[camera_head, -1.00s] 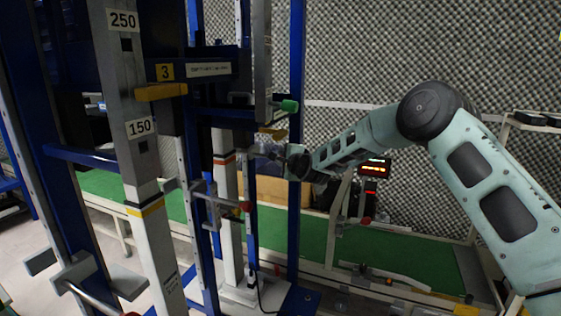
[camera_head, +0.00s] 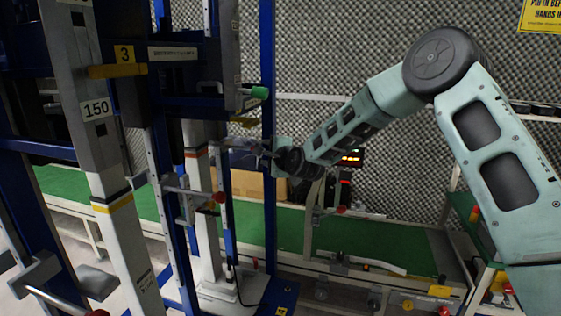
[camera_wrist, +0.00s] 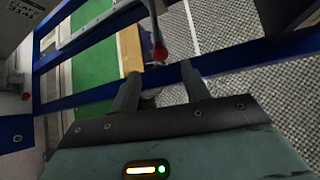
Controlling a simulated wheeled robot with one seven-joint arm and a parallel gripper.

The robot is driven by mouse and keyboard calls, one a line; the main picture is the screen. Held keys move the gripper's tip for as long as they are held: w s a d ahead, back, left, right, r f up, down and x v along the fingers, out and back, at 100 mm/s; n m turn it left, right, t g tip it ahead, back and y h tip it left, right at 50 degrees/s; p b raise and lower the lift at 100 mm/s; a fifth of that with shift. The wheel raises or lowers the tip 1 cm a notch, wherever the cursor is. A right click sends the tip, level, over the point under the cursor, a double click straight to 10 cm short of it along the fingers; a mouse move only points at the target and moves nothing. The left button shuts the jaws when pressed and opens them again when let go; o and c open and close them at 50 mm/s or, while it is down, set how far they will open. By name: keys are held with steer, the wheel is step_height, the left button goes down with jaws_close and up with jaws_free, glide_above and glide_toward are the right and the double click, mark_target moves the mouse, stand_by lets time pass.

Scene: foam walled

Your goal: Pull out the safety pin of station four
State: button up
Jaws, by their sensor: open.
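No number four label is legible; a yellow plate reading 3 (camera_head: 125,54) marks one station in the head view. My gripper (camera_head: 240,152) is beside the blue frame at that rig, small and partly blurred into the background. In the wrist view my open gripper (camera_wrist: 158,74) has two dark fingers apart with nothing between them. A red ball knob (camera_wrist: 160,52) on a metal rod shows just beyond the fingertips, apart from them as far as I can tell. In the head view a red knob (camera_head: 219,197) sits lower on the rig; I cannot tell whether it is the same one.
Blue frame posts (camera_head: 267,140) stand close around my gripper. A green knob (camera_head: 260,92) juts out above it. A white post marked 150 (camera_head: 96,108) stands at the left. A green belt (camera_head: 350,238) runs behind, before a grey foam wall (camera_head: 390,190).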

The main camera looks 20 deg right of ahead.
steer(key=b+v, duration=0.1)
steer(key=v, duration=0.7)
steer(key=shift+s, duration=0.4)
